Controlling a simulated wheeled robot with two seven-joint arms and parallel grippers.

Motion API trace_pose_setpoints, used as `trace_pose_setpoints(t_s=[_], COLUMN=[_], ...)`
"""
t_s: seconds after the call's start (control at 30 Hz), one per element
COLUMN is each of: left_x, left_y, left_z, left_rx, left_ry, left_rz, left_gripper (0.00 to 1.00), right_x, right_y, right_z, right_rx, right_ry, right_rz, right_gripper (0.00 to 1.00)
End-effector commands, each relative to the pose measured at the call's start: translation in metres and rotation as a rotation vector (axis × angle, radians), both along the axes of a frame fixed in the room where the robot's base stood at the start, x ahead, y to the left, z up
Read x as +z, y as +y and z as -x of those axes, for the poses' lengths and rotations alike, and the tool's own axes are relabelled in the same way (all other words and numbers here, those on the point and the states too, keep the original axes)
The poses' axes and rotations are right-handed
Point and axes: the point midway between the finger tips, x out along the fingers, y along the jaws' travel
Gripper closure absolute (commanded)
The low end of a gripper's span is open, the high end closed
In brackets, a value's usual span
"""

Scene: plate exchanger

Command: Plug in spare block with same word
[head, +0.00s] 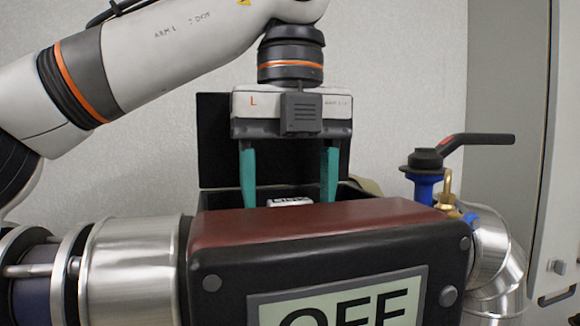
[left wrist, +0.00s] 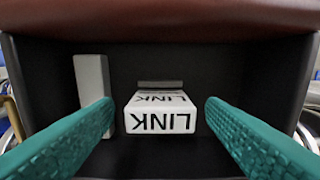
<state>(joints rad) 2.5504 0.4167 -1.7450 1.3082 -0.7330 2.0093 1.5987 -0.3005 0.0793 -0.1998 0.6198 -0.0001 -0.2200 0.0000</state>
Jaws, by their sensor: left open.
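A white block with the word LINK (left wrist: 157,118) in black sits inside a dark open box, seen in the left wrist view. Another white block (left wrist: 91,88) stands at the left of the box; no word on it is legible. My left gripper (head: 289,195) points down into the box behind the machine, its two green fingers apart. In the left wrist view the fingers (left wrist: 159,108) flank the LINK block with a gap on each side. In the head view only the top of a white block (head: 290,201) shows between the fingers; its lettering is hard to read.
The black machine housing with a red-brown top (head: 315,222) stands in front and hides most of the box. Its display (head: 338,305) reads OFF, cut off below. A metal pipe (head: 137,270) is at left; a valve with a black lever (head: 487,139) is at right.

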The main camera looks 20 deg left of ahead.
Motion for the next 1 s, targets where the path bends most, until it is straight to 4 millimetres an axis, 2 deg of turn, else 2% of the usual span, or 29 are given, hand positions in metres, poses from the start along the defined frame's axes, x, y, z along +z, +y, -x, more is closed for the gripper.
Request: trace_pose_setpoints(t_s=[0.03, 0.23, 0.3, 0.63, 1.0], left_x=[0.012, 0.051, 0.049, 0.066, 0.068], left_y=[0.0, 0.0, -0.001, 0.0, 0.0], left_z=[0.0, 0.001, 0.0, 0.0, 0.0], left_rx=[0.003, 0.005, 0.004, 0.002, 0.001], left_ry=[-0.004, -0.008, -0.001, -0.002, -0.002], left_rz=[-0.001, -0.002, -0.006, -0.001, 0.001], left_gripper=[0.35, 0.35, 0.35, 0.35, 0.35], right_x=[0.007, 0.026, 0.021, 0.021, 0.021], right_y=[0.0, -0.001, -0.001, -0.001, -0.001], right_z=[0.0, 0.0, -0.001, -0.001, -0.001], right_rx=[0.0, 0.0, 0.001, 0.001, 0.001], right_ry=[0.0, 0.0, -0.001, 0.0, 0.0], right_rz=[0.0, 0.001, 0.001, 0.002, 0.002], right_gripper=[0.0, 0.0, 0.0, 0.0, 0.0])
